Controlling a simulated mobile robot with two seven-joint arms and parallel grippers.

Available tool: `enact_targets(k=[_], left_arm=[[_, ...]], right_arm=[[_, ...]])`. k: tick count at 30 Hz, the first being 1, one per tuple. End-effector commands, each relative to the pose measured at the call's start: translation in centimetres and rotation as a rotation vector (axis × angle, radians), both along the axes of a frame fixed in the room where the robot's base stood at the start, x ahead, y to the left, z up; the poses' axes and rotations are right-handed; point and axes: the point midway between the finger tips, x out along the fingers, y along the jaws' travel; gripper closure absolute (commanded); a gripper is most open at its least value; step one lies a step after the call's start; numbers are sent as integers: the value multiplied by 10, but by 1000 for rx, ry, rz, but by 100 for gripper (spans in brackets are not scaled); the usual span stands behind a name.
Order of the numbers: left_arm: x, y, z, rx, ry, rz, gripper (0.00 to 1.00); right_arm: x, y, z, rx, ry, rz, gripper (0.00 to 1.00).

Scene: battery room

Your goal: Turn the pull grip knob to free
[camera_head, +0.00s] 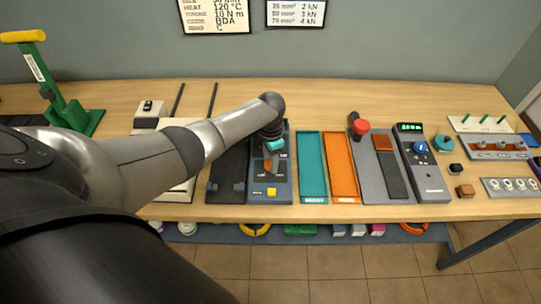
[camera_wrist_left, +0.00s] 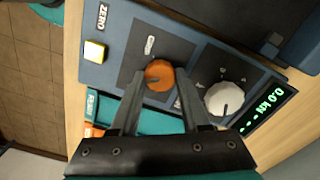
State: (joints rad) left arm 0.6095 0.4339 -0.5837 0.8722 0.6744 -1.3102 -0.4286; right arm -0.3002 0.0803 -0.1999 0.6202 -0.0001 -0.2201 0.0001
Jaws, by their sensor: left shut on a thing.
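A pull tester panel (camera_head: 283,188) stands on the bench below my left arm. In the left wrist view, an orange round knob (camera_wrist_left: 159,69) with a dark pointer mark sits on its dark plate; it seems to be the pull grip knob. My left gripper (camera_wrist_left: 160,82) has one finger on each side of the orange knob and is shut on it. In the head view my left gripper (camera_head: 269,152) comes down over the panel and hides most of the knob. The small labels around the knob are too blurred to read. My right gripper is not in view.
A white knob (camera_wrist_left: 224,98) and a green kN display (camera_wrist_left: 264,108) are beside the orange knob. A yellow button (camera_wrist_left: 95,51) marked ZERO is on the other side. Teal (camera_head: 313,165) and orange (camera_head: 342,165) trays stand right of the panel.

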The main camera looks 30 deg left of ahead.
Motion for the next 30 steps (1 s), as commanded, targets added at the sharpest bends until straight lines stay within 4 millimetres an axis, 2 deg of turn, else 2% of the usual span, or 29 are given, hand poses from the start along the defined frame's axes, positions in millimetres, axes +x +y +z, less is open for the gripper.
enact_targets(k=[12,30], left_arm=[[0,0,1,0,0,260,100],[0,0,0,0,0,329,100]], right_arm=[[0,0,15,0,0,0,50],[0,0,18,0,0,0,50]])
